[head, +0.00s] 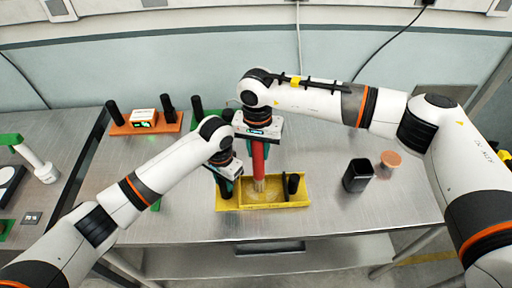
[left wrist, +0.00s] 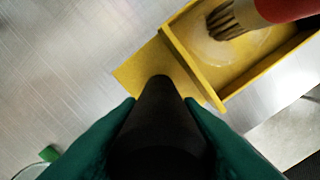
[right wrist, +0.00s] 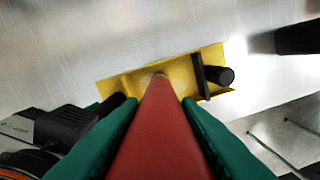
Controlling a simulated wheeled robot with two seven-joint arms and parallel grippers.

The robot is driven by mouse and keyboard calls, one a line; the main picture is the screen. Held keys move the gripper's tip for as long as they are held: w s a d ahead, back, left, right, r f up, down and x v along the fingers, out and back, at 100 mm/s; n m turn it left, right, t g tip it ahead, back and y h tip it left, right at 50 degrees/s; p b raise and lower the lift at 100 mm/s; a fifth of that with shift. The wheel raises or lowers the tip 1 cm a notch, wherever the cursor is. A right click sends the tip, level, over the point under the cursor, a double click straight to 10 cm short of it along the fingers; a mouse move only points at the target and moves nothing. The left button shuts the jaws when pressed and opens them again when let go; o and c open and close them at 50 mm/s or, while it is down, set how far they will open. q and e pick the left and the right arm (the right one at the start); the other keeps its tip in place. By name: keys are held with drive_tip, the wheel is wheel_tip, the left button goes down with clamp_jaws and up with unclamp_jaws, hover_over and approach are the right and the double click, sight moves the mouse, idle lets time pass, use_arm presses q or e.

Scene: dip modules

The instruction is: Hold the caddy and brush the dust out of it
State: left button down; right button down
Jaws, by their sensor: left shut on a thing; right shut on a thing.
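The yellow caddy (head: 270,204) lies on the metal table in front of me, with pale dust (left wrist: 232,50) on its floor. My left gripper (head: 226,186) is shut on a black upright handle (left wrist: 160,110) at the caddy's left end. My right gripper (head: 258,142) is shut on the red handle of a brush (head: 258,158). The brush points down, and its bristles (left wrist: 226,22) are inside the caddy at or just above the dusty floor; exact contact is hard to tell. A second black post (right wrist: 224,76) stands at the caddy's other end, beside a dark divider (right wrist: 200,76).
A black square cup (head: 357,175) and a jar with an orange lid (head: 388,163) stand right of the caddy. The table front is clear.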

drive_tip(key=shift+s+d, duration=0.95)
drive_tip(key=shift+d, duration=2)
drive_tip(key=shift+a, duration=5.4)
drive_tip(key=s+d, duration=0.1)
drive_tip(key=d, duration=0.7)
drive_tip(key=shift+s+d+r, duration=0.2)
drive_tip(key=shift+s+d, duration=0.1)
drive_tip(key=shift+s, duration=0.05)
